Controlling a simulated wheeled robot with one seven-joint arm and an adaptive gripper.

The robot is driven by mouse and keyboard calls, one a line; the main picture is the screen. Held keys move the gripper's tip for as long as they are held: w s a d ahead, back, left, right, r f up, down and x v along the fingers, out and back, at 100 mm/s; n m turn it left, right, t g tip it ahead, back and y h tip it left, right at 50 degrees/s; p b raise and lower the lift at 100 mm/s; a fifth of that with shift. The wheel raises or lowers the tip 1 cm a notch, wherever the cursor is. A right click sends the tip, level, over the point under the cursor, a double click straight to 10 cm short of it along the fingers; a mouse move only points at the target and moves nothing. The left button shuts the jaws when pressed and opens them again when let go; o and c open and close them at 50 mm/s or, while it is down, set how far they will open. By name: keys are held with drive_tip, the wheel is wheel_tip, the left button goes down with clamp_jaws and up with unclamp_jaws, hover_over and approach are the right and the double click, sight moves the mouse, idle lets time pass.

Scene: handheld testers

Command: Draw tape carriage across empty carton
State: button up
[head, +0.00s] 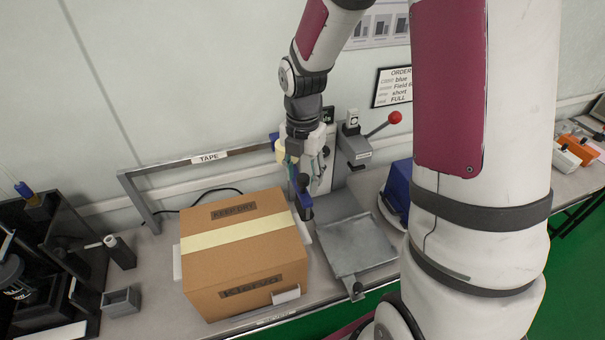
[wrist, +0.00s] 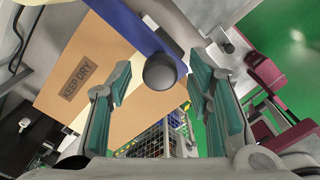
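The tape carriage, a blue bar (head: 302,196) with a dark round knob, is at the carton's right edge. In the wrist view the blue bar (wrist: 130,28) crosses above the carton and the knob (wrist: 160,71) faces me. My gripper (head: 311,176) is above the carriage. Its green-padded fingers (wrist: 163,92) are open, with the knob between them and gaps on both sides.
A grey metal plate (head: 355,243) and a lever with a red ball (head: 394,118) are right of the carton. A blue box (head: 398,187) stands behind my arm. Black fixtures (head: 50,245) and a small grey bin (head: 121,302) are at the left.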

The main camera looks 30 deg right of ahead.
wheel_tip(320, 180, up, 12)
idle(0.7)
idle(0.4)
drive_tip(key=s+a+r+m+t+b, duration=0.1)
drive_tip(key=s+r+m, duration=0.3)
drive_tip(key=s+m, duration=0.4)
drive_tip(key=s+a+r+m+t+b, duration=0.1)
drive_tip(key=s+a+r+m+t, duration=0.3)
drive_tip(key=m, duration=1.3)
drive_tip(key=shift+s+r+t, duration=0.15)
drive_tip(key=shift+s+t, duration=0.15)
drive_tip(key=shift+s, duration=1.75)
